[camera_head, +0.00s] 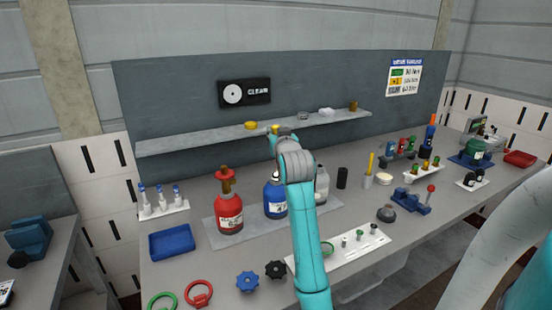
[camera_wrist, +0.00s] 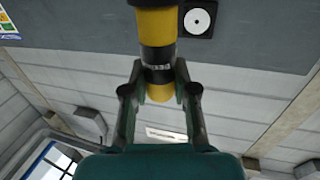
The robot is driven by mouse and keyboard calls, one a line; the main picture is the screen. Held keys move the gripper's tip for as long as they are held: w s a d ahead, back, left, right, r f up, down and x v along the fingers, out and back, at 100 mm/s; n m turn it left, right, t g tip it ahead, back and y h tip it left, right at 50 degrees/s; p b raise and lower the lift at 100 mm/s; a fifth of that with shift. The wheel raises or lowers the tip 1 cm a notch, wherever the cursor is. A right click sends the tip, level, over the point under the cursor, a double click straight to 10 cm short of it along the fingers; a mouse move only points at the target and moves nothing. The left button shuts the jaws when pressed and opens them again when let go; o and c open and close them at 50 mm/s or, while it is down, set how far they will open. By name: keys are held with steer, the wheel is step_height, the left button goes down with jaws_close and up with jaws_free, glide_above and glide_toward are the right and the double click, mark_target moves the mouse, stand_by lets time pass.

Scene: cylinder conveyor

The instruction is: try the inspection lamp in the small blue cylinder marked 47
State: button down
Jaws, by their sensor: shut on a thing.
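My gripper (camera_head: 274,134) is raised in front of the wall shelf, above the blue cylinder in the picture. In the wrist view my gripper (camera_wrist: 160,88) is shut on a yellow and black rod-like thing, seemingly the inspection lamp (camera_wrist: 158,52). Its black band bears small lettering, and its far end runs out of the picture. In the head view a little yellow of the lamp (camera_head: 275,127) shows at the gripper. The blue cylinder (camera_head: 273,199) stands upright on a grey mat, partly hidden by my arm. Its label is too small to read.
The shelf (camera_head: 190,143) runs behind my gripper. A blue tray (camera_head: 172,242) and a white strip (camera_head: 345,249) with small parts lie nearby.

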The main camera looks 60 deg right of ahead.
steer(key=shift+r, duration=2.45)
steer(key=shift+s, duration=0.1)
